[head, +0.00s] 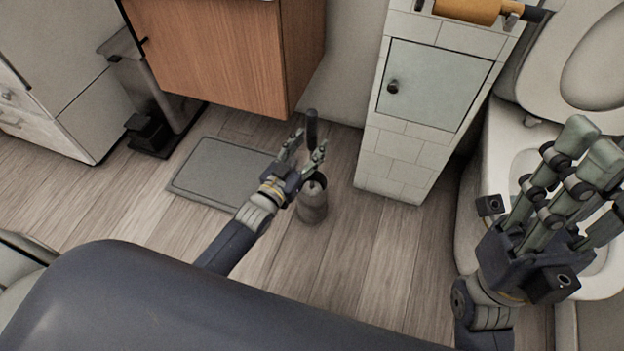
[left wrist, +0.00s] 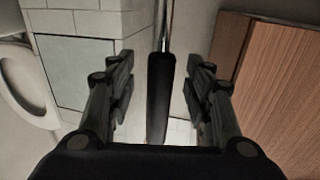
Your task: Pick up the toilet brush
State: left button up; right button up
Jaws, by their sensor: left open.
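The toilet brush (head: 311,126) has a black handle that rises upright from a dark grey cylindrical holder (head: 313,207) on the floor. My left gripper (head: 308,147) is open, with its fingers on either side of the handle just above the holder. In the left wrist view the black handle (left wrist: 160,95) stands between the two sets of fingers, with visible gaps on both sides. The brush head is hidden. My right gripper (head: 592,165) is raised at the right, empty, with its fingers spread in front of the toilet.
A wooden cabinet (head: 215,50) hangs close behind the brush at the left. A tiled pillar (head: 397,160) with a small door stands to its right, then the toilet (head: 475,205). A grey floor scale or mat (head: 215,170) and a pedal bin (head: 150,95) lie left.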

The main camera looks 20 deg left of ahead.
pick_arm(q)
jog(key=shift+x, duration=0.95)
jog(key=shift+c, duration=0.2)
grip_shut()
